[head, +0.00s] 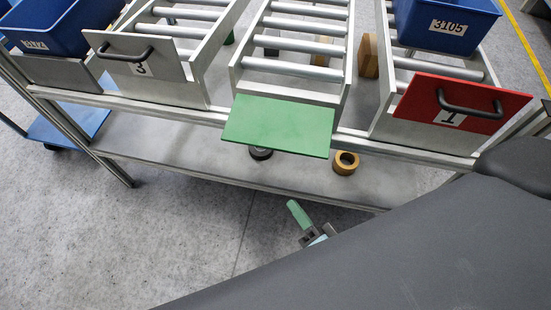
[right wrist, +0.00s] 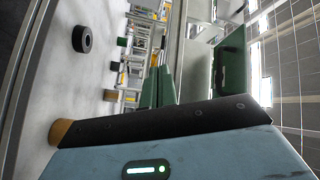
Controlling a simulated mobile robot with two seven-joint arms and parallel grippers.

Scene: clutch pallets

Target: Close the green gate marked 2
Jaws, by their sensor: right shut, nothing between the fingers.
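The green gate (head: 277,125) is at the front end of the middle roller lane in the head view. It is folded down and outward, with its plain inner side up, so the lane end is open. Its number and handle are hidden in that view. A dark green panel, apparently this gate, shows in the right wrist view (right wrist: 230,62). My right gripper (head: 299,213) is below and in front of the gate, apart from it. Its green fingers (right wrist: 158,85) are shut and empty. My left gripper is not in view.
The white gate marked 3 (head: 134,57) and the red gate marked 1 (head: 463,104) stand upright on either side. Blue bins (head: 447,27) sit on the outer lanes. A lower shelf (head: 200,147) holds a tan ring (head: 345,162) and a black roll (head: 260,154). Grey floor is clear at left.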

